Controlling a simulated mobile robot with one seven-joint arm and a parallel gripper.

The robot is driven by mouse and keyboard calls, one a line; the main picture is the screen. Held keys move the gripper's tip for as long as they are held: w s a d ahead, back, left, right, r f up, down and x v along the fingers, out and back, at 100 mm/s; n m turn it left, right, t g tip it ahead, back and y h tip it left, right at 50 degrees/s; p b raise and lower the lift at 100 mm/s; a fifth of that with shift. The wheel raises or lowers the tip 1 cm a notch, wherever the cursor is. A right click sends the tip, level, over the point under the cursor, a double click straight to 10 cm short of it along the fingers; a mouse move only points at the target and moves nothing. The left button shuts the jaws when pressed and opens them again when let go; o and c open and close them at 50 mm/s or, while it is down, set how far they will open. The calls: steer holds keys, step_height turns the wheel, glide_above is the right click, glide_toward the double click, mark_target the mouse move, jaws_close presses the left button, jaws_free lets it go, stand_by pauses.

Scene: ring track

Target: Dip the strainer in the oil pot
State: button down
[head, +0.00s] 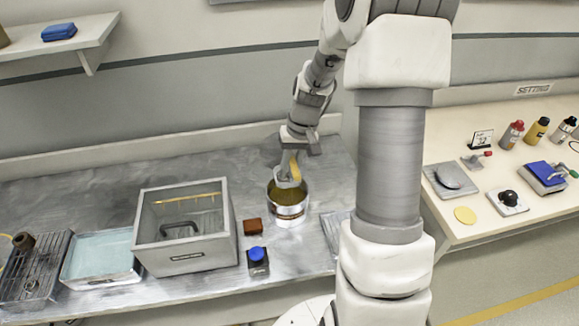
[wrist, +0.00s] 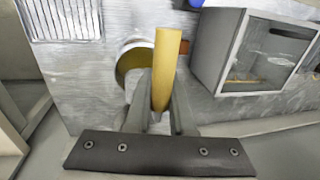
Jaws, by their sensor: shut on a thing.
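The oil pot (head: 289,212), a silvery round pot with amber oil inside, stands on the metal counter. My gripper (head: 289,180) is directly over the pot, pointing down, with its fingertips at about rim height. It is shut on the yellow handle (head: 295,164) of the strainer. In the wrist view the handle (wrist: 166,68) stands between the two fingers of my gripper (wrist: 160,112), and part of the pot (wrist: 123,68) shows behind it.
A grey open-topped box (head: 186,252) stands left of the pot. A small brown block (head: 252,226) and a blue-knobbed device (head: 257,258) lie between them. A blue-lined tray (head: 100,257) and a rack (head: 35,268) are farther left. A side table (head: 500,232) with bottles is at right.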

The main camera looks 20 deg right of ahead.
mark_target(290, 182)
steer(key=shift+f+b, duration=4.65)
steer(key=shift+f, duration=1.75)
steer(key=shift+s+f+b, duration=0.3)
steer(key=shift+f+b, duration=0.3)
steer(key=shift+f, duration=0.05)
steer(key=shift+s+f+b, duration=0.3)
steer(key=shift+f+b, duration=0.25)
steer(key=shift+f, duration=0.1)
steer(key=shift+w+d+r+p, duration=0.1)
steer(key=shift+w+r+p, duration=0.2)
steer(key=shift+r+p, duration=0.65)
steer(key=shift+w+r+p, duration=0.25)
steer(key=shift+r+p, duration=0.55)
steer(key=shift+r, duration=0.25)
steer(key=shift+r+p, duration=2.05)
steer(key=shift+r, duration=1.1)
